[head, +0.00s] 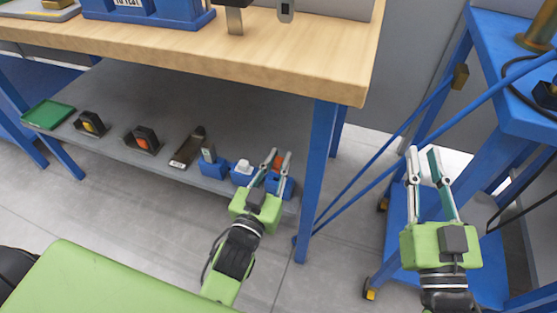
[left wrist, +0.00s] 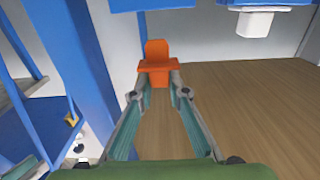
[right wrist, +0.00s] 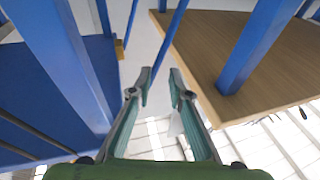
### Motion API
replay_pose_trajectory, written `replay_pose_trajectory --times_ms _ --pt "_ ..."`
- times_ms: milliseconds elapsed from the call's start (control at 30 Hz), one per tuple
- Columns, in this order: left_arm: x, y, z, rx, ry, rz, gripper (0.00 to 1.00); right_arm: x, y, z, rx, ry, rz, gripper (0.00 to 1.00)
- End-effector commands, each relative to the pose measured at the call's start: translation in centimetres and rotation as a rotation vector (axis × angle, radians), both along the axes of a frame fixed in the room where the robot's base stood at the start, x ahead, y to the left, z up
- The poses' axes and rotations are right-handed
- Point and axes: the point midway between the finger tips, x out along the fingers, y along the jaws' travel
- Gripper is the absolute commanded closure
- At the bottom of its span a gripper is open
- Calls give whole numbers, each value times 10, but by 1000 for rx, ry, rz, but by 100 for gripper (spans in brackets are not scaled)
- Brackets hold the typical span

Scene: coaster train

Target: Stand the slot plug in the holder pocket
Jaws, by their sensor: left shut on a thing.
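My left gripper (head: 276,158) is shut on an orange plug (left wrist: 157,66) with a wide flange, which sits between the fingertips in the left wrist view. In the head view, the orange plug (head: 279,161) shows at the fingertips, over or in front of the rightmost blue holder (head: 286,188) on the lower shelf. Whether the plug touches that holder is hidden, and its pocket cannot be made out. My right gripper (head: 423,150) is open and empty, off to the right beside the blue cart; its parted fingers also show in the right wrist view (right wrist: 160,82).
Another blue holder (head: 241,178) bears a white piece, and one further left (head: 213,168) bears a grey metal piece. Dark holders with coloured pieces and a green tray (head: 48,114) lie further left. The workbench top (head: 300,62) overhangs the shelf; a blue leg (head: 316,180) stands close right.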

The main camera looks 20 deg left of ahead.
Motion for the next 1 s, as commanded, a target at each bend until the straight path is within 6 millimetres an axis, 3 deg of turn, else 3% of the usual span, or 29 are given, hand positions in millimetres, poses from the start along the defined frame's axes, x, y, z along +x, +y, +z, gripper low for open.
replay_pose_trajectory --times_ms 267,1000 --pt "0 0 0 0 0 0 99 2 0 -1 -4 9 0 82" --pt "0 0 1 0 -1 0 99 4 -2 -26 -33 121 -5 82"
